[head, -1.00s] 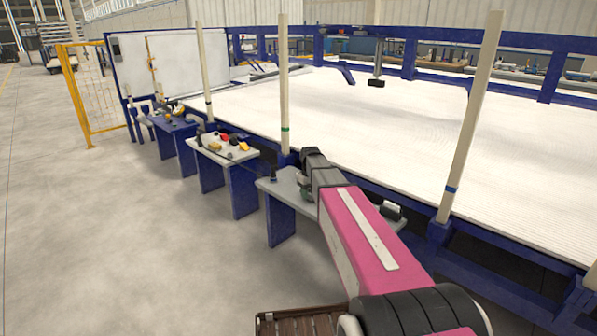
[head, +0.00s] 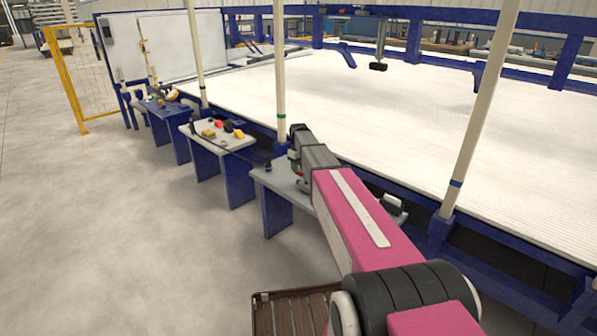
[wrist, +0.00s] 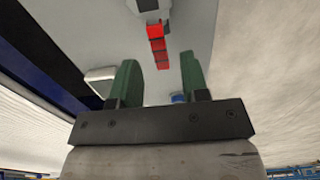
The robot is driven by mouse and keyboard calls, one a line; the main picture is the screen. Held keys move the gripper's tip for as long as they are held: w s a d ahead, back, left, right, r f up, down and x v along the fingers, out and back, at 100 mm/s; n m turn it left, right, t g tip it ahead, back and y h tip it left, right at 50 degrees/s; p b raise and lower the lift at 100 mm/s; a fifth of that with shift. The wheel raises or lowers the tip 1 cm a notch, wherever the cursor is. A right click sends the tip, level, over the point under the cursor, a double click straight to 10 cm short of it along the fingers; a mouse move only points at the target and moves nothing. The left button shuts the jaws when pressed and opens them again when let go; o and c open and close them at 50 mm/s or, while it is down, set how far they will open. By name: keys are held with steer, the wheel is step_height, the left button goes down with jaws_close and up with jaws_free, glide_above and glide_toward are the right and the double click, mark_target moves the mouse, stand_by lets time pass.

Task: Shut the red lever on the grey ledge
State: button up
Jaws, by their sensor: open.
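The red lever (wrist: 157,45) shows in the wrist view as a narrow red segmented bar. It runs from a grey and black fitting (wrist: 150,8) at the top down towards the gap between my fingers. It is mounted on the grey ledge (wrist: 205,18), which also shows in the head view (head: 270,181). My gripper (wrist: 159,63) is open, with its two green fingers apart on either side of the lever's lower end in the picture. I cannot tell its distance from the lever. In the head view my arm hides most of the ledge and the lever is not clear.
A pale block (wrist: 100,78) sits on the ledge left of my fingers. A dark knob (head: 268,165) stands at the ledge's left end. A table with red and yellow parts (head: 225,137) is beyond. Upright poles (head: 281,80) flank the white bed (head: 370,120). Floor at left is clear.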

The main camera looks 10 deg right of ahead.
steer(key=shift+f, duration=1.2)
jaws_close()
